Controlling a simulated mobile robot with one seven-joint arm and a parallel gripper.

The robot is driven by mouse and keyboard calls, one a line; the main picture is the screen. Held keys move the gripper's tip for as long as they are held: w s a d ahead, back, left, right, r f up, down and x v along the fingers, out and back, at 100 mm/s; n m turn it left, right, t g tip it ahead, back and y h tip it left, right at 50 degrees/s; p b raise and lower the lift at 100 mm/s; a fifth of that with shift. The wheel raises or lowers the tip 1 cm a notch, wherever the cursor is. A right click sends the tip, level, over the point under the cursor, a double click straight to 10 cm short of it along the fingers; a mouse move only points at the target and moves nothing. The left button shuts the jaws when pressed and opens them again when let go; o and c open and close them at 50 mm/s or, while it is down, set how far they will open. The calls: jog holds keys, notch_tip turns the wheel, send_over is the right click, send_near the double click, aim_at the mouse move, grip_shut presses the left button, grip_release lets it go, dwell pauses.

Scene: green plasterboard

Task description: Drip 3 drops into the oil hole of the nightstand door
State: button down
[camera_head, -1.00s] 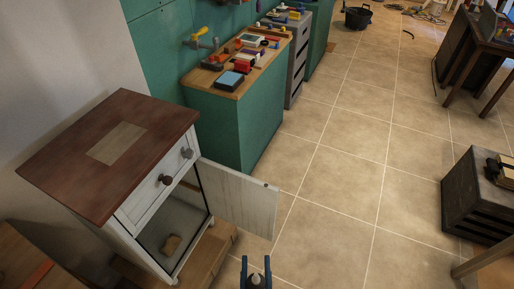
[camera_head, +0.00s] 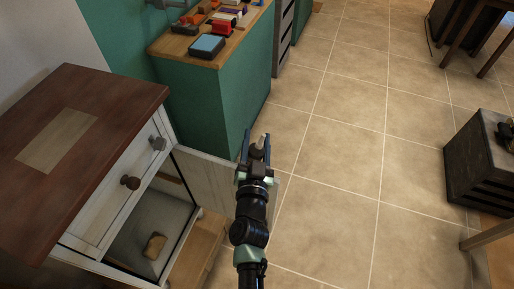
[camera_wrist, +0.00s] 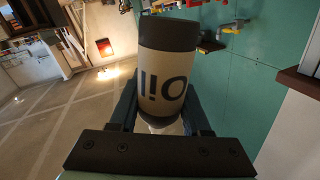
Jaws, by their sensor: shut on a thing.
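The nightstand (camera_head: 92,225) stands at the left in the head view, with a red-brown top and a white body. Its pale door (camera_head: 200,178) is swung open to the right. My gripper (camera_head: 258,148) is over the door's free end and hides it; no oil hole can be made out. My gripper is shut on an oil bottle (camera_head: 264,139), whose pale tip shows between the fingers. In the wrist view the bottle (camera_wrist: 165,72) is a white cylinder with dark ends and an upside-down "oil" label, between both fingers.
A green cabinet (camera_head: 215,105) with a wooden top and several small items stands behind the door. A brown block (camera_head: 154,245) lies inside the nightstand. A dark crate (camera_head: 478,165) is at the right. The tiled floor between is clear.

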jog(key=a+f+m+b, duration=0.3)
jog(key=f+m+b, duration=0.4)
jog(key=b, duration=0.1)
jog(key=shift+w+a, duration=0.2)
jog(key=shift+w, duration=0.15)
jog(key=shift+f, duration=0.25)
jog(key=shift+a+r+m+p, duration=0.3)
jog(key=shift+r+m, duration=0.2)
jog(key=shift+m, duration=0.45)
jog(key=shift+a+r+m+p, duration=0.2)
jog(key=shift+r+m+p, duration=0.25)
jog(key=shift+m, duration=0.5)
dwell(0.8)
dwell(2.1)
jog(key=f+n, duration=0.1)
jog(key=n, duration=0.1)
jog(key=d+f+n, duration=0.1)
jog(key=n, duration=0.1)
jog(key=shift+d+b, duration=0.15)
jog(key=shift+b, duration=0.2)
